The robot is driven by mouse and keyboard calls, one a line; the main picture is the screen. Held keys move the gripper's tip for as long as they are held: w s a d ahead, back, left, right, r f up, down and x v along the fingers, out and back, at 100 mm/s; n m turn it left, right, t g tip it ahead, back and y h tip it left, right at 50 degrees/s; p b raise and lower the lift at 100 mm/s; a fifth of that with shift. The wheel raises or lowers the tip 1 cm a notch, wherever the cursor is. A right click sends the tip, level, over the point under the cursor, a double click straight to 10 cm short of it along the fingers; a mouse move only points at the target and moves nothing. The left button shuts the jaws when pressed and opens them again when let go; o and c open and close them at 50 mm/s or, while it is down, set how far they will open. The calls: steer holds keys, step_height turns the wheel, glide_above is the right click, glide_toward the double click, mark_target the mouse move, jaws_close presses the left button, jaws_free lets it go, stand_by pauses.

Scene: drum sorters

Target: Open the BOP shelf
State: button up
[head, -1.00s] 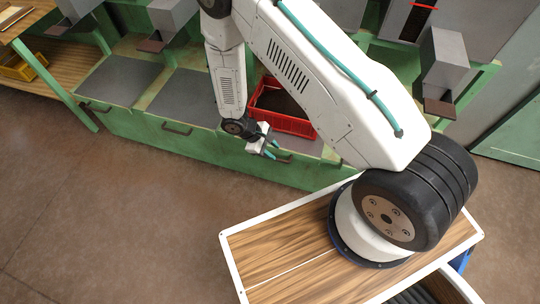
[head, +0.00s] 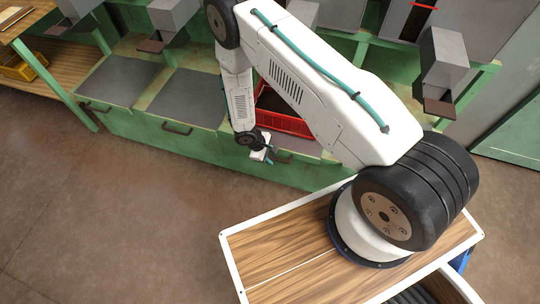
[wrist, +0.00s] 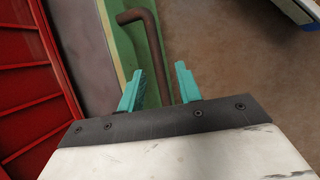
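The green shelf unit (head: 220,165) has a row of fronts with dark bar handles; no BOP label is readable. The front nearest my gripper looks flush with its neighbours. Its handle (head: 288,158) is partly hidden behind my gripper (head: 267,155). In the wrist view, this brown handle (wrist: 153,45) runs along the green front and its lower part passes between the two teal fingers of my gripper (wrist: 160,85). The fingers are open, with gaps to the bar on both sides. I cannot tell whether the bar is at fingertip depth.
A red crate (head: 290,122) sits on the shelf top; it also shows in the wrist view (wrist: 30,80). Two other fronts have handles, middle (head: 177,128) and left (head: 95,107). The brown floor (head: 120,220) in front is clear. Grey chutes (head: 443,60) overhang the unit.

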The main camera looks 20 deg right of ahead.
jaws_close()
steer(key=shift+s, duration=0.1)
